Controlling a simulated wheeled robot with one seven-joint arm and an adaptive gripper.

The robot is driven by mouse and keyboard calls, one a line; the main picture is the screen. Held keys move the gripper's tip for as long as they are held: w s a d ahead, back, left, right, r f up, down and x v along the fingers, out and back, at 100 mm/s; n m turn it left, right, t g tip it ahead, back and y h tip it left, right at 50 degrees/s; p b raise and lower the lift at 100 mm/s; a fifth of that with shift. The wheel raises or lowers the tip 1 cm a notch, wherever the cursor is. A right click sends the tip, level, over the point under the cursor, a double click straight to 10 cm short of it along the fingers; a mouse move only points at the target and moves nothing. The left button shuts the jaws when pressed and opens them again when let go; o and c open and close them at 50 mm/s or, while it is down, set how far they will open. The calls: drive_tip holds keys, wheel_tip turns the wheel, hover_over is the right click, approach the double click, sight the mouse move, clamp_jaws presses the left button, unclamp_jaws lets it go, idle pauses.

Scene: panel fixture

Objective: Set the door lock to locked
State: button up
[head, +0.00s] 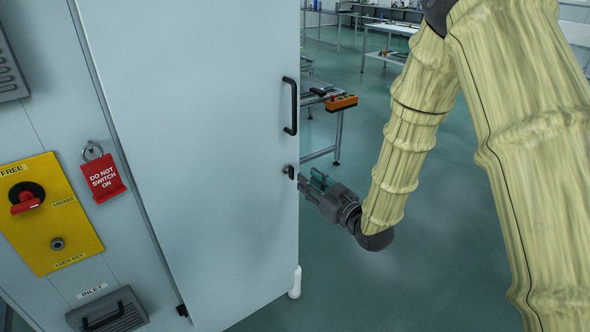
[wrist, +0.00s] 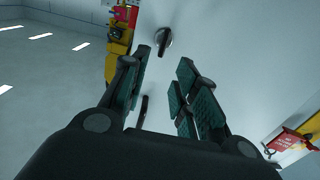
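A yellow panel (head: 50,225) on the left carries the labels FREE at the top and LOCKED at the right. A red rotary handle (head: 25,203) sits on its black round plate, below FREE and left of LOCKED. A small dark door latch (head: 288,171) is near the right edge of the pale door (head: 200,150), below the door handle. In the wrist view a dark latch on a silvery round base (wrist: 163,40) lies beyond the fingertips. My gripper (head: 306,184) is beside the door latch. In the wrist view its fingers (wrist: 160,88) are apart; contact cannot be told.
A black door handle (head: 291,106) is above the latch. A red DO NOT SWITCH ON tag (head: 102,178) hangs left of the door. A lock-key cylinder (head: 57,243) is low on the yellow panel. An orange button box (head: 341,103) sits on a bench behind. Open floor lies right.

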sight(293, 169)
drive_tip(key=p+x, duration=0.1)
drive_tip(key=x, duration=0.6)
drive_tip(key=shift+w+a, duration=0.2)
drive_tip(key=shift+w, duration=0.05)
clamp_jaws()
